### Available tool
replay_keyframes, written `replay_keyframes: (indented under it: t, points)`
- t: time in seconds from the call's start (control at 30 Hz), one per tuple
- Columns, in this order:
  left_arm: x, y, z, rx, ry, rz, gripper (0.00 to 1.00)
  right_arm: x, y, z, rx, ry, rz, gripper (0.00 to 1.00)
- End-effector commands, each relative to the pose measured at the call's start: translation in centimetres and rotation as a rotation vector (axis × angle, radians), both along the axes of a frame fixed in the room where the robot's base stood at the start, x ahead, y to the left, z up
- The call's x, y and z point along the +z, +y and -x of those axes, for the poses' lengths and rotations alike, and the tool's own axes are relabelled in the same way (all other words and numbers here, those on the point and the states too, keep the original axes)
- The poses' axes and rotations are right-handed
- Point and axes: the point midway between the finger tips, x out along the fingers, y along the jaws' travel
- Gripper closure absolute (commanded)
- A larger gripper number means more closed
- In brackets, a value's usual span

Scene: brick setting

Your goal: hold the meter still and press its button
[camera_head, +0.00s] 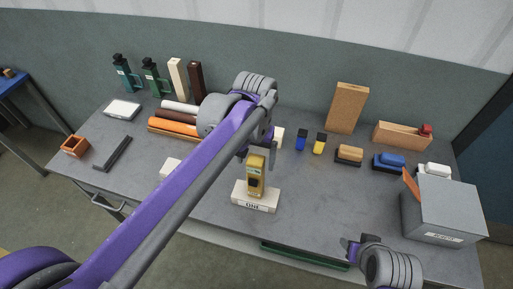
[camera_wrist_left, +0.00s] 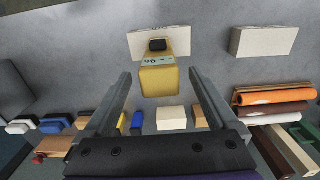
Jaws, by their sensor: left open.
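The yellow meter (camera_head: 256,178) stands upright in a pale labelled stand (camera_head: 254,199) near the table's front middle. In the left wrist view the meter (camera_wrist_left: 159,82) shows a small display with digits and a dark button (camera_wrist_left: 158,45). My left gripper (camera_head: 258,152) is above and just behind the meter. In the left wrist view its fingers (camera_wrist_left: 160,76) are open, one on each side of the meter, with gaps on both sides. My right gripper (camera_head: 356,250) is low at the table's front right, apart from the meter; its jaws are too small to read.
A grey box (camera_head: 443,212) stands at the right. Blue and yellow small items (camera_head: 319,143), a cork block (camera_head: 346,108) and several brush-like blocks are behind. Rolls (camera_head: 172,127) lie at the left, partly behind my arm. The table right of the meter is clear.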

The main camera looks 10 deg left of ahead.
Motion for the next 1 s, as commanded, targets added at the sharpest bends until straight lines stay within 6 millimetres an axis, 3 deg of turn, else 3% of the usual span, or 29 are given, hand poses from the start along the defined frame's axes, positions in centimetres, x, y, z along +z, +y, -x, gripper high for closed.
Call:
replay_keyframes:
  t: [0.1, 0.3, 0.7, 0.77, 1.0]
  points:
    - [-2.3, 0.0, 0.0, 0.0, 0.0, 0.0, 0.07, -0.2, 0.0, 0.1, 0.0, 0.002, 0.0, 0.5]
    - [-4.7, 0.0, 0.0, 0.0, 0.0, 0.0, 0.07, -0.4, 0.0, 0.2, 0.0, 0.003, 0.0, 0.5]
    - [-5.5, 0.0, 0.0, 0.0, -0.001, 0.0, 0.07, -0.5, 0.0, 0.2, 0.0, 0.003, 0.0, 0.5]
    - [-5.5, 0.0, 0.0, 0.0, -0.001, 0.0, 0.15, -0.5, 0.0, 0.2, 0.0, 0.003, 0.0, 0.5]
    - [-5.5, 0.0, 0.0, 0.0, -0.001, 0.0, 0.58, -0.5, 0.0, 0.2, 0.0, 0.003, 0.0, 0.5]
